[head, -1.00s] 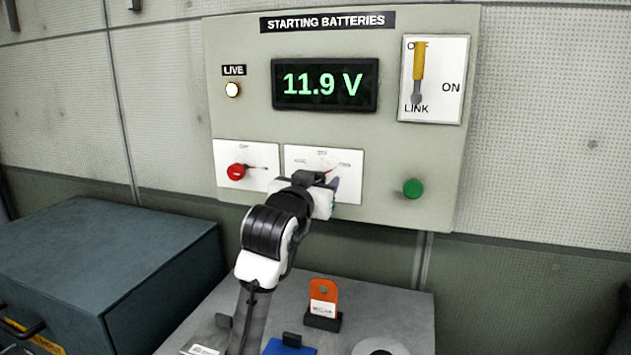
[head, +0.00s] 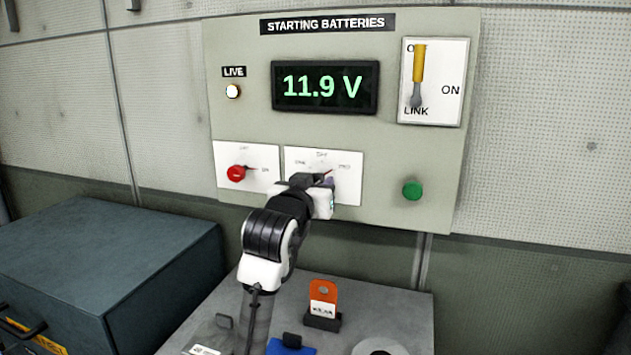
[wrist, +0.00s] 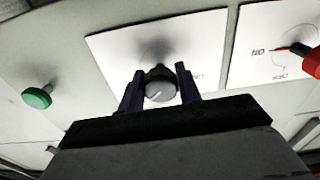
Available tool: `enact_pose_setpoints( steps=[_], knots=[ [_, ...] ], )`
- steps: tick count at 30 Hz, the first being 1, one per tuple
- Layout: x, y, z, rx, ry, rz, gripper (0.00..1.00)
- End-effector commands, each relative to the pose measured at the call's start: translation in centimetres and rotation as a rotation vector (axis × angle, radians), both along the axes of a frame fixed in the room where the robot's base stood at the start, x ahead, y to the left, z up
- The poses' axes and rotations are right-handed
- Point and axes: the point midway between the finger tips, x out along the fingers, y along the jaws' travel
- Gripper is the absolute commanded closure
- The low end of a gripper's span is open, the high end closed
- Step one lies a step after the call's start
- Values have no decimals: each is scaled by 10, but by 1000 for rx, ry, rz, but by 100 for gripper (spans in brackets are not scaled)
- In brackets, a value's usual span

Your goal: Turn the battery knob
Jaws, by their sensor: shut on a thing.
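The battery knob (wrist: 159,88), a round grey cap with a pale line on a dark base, sits on a white plate (wrist: 110,50) in the wrist view. The fingers of my gripper (wrist: 160,80) stand on either side of it, shut on it. In the head view my gripper (head: 320,183) is at the middle lower white plate (head: 350,185) of the STARTING BATTERIES panel (head: 400,150). There my gripper hides the knob, and only a small red pointer tip (head: 328,173) shows above it.
A red knob (head: 236,173) is on the left plate and a green button (head: 412,190) at lower right. Above are a lit LIVE lamp (head: 233,91), an 11.9 V display (head: 325,86) and a yellow-handled lever (head: 418,66). An orange tag (head: 323,292) stands on the bench below.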

Motion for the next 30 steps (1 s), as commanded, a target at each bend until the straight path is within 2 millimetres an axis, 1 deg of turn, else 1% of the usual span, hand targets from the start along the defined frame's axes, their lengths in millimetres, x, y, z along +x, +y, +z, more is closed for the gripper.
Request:
enact_pose_setpoints(
  steps=[8,21,30],
  knots=[
    [0,-2,3,-218,74,-3,89],
    [-1,-3,4,-604,200,-1,89],
    [-1,-3,2,-791,260,1,89]
  ],
)
